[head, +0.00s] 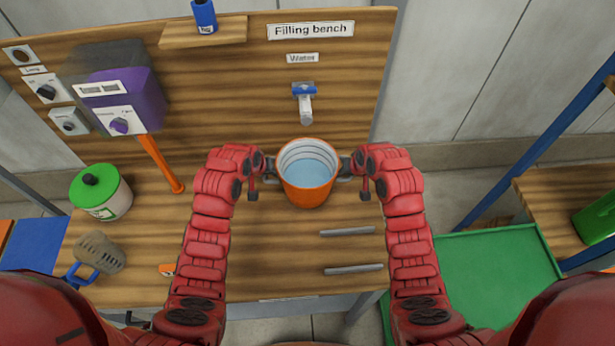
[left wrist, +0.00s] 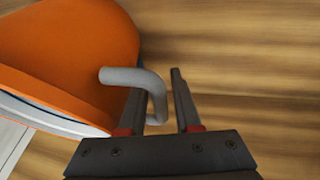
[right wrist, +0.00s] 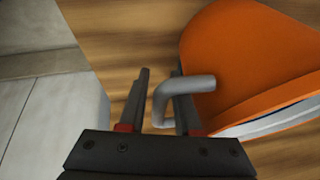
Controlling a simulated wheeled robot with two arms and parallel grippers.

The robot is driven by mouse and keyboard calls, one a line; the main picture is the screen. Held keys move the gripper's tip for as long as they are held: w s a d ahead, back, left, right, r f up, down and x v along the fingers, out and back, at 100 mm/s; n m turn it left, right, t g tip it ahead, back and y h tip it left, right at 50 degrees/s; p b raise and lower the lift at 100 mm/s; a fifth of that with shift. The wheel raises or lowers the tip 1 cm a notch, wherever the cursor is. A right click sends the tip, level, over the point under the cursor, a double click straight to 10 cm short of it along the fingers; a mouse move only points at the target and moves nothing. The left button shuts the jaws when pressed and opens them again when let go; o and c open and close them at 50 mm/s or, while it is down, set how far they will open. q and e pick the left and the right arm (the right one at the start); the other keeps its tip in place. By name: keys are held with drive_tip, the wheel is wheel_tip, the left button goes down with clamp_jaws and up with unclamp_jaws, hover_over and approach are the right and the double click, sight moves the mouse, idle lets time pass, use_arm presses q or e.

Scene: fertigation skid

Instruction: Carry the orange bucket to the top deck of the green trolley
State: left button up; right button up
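The orange bucket (head: 306,196) stands upright on the wooden filling bench, in front of the tap, with pale blue water inside. It has a grey bent handle on each side. My left gripper (head: 268,167) is at its left handle (left wrist: 152,82); the fingers stand apart on either side of the handle, with a gap showing. My right gripper (head: 346,168) is at the right handle (right wrist: 180,86), its fingers also apart around it. The green trolley (head: 498,268) is at the lower right, its flat green top deck bare where visible and partly hidden by my right arm.
The water tap (head: 305,104) is on the backboard just behind the bucket. Two grey bars (head: 347,231) lie before the bucket. A blue-framed shelf (head: 552,205) stands right.

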use_arm(q)
clamp_jaws()
use_arm(e)
clamp_jaws()
idle(1.0)
